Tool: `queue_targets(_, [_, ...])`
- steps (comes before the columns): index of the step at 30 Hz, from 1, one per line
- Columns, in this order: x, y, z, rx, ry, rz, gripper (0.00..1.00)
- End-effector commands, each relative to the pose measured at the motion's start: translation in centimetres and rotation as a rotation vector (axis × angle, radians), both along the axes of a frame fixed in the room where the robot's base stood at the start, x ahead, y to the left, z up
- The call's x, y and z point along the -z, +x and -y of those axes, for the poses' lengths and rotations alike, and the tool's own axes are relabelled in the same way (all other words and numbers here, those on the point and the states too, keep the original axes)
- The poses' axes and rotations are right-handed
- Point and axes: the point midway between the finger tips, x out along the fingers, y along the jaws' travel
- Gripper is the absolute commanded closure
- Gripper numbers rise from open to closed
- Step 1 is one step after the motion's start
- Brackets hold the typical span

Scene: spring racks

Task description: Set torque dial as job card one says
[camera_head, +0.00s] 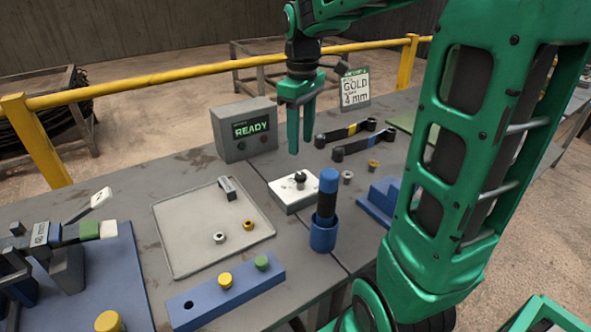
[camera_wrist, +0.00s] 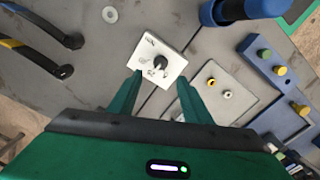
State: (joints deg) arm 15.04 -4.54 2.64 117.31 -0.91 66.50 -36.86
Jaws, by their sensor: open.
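The torque dial is a black knob (camera_head: 299,178) on a white plate (camera_head: 285,193) in the middle of the bench. In the wrist view the knob (camera_wrist: 160,60) and the plate (camera_wrist: 153,75) lie just beyond my fingertips; marks on the plate are too small to read. My gripper (camera_head: 299,150) is green, points down and is open and empty above the dial. In the wrist view its fingers (camera_wrist: 157,82) spread to either side below the knob, apart from it. The job card (camera_head: 355,90) stands at the back and reads "GOLD" and "4 mm"; its header is too small to read.
A grey box (camera_head: 244,130) showing "READY" stands left of the gripper. Two wrenches (camera_head: 350,143) lie behind the dial. A blue holder (camera_head: 323,232) with an upright blue-and-black tool stands in front. A grey tray (camera_head: 180,248) with small parts and a blue peg block (camera_head: 200,305) lie to the left.

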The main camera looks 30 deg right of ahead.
Motion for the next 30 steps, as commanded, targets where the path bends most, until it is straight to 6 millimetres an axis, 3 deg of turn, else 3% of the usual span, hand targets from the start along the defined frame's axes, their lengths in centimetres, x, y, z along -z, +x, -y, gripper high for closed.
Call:
queue_targets(15, [8.3,-0.1,0.0,0.0,0.001,-0.004,0.55])
queue_targets(21, [9.5,-0.1,0.0,0.0,0.0,0.0,0.55])
queue_targets(30, [9.6,0.0,-0.1,-0.002,0.0,0.0,0.58])
